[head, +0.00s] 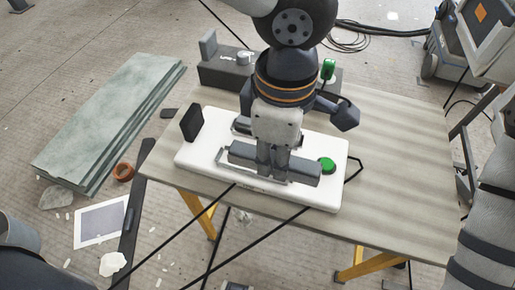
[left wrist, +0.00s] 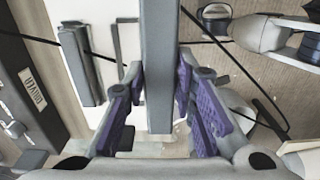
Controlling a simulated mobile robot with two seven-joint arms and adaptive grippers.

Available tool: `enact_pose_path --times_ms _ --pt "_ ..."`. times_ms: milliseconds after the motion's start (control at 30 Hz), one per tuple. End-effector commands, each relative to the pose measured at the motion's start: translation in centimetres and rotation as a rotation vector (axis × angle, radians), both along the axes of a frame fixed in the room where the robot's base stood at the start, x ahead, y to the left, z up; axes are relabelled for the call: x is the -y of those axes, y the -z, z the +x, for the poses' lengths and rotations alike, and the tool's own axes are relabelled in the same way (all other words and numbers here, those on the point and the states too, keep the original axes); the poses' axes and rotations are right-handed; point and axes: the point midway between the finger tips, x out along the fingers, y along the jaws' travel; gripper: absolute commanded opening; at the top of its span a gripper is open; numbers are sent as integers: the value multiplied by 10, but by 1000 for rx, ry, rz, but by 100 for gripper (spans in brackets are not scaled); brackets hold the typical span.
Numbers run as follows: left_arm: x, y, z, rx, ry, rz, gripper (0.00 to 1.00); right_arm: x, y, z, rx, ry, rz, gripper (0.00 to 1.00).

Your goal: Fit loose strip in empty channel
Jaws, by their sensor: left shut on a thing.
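My left gripper (head: 273,160) points down over the white mould (head: 200,153) and is shut on a grey strip (head: 303,168). The strip lies crosswise between the fingers. In the left wrist view, the strip (left wrist: 157,60) runs between the purple finger pads of my left gripper (left wrist: 160,105). In the head view, a thin-edged rectangular outline on the mould shows beside and below the strip; the gripper and strip hide much of it. I cannot tell whether the strip touches the mould or sits in a channel. My right gripper is not in view.
The mould lies on a wooden table (head: 400,170) with yellow legs. A grey device (head: 222,70) is behind. Stacked green sheets (head: 110,120) lie on the floor. The table's right side is clear.

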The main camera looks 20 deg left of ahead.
Motion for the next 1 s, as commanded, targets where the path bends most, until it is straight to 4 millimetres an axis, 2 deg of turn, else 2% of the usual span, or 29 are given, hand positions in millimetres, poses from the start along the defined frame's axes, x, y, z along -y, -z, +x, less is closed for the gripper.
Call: enact_pose_path --times_ms 67,200,367,433,533,600,767,800,867,900,1000 --pt "-18 17 18 -12 -7 -1 0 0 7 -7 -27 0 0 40" --pt "-36 50 36 -13 -1 1 0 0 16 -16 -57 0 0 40" --pt "-46 65 47 -6 0 -1 0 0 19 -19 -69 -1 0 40" --pt "-52 78 53 -8 0 1 0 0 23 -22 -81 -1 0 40" --pt "-51 97 51 -7 4 3 0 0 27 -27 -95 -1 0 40" --pt "-51 102 51 -4 2 2 0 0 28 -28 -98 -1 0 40" --pt "-51 101 52 1 0 -1 0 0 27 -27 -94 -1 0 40" --pt "-51 100 52 1 0 -1 27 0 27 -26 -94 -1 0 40" --pt "-51 100 52 1 0 -1 40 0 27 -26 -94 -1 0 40" --pt "-51 100 52 1 0 0 45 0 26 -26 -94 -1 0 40" --pt "-51 100 52 1 0 0 45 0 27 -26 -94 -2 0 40"
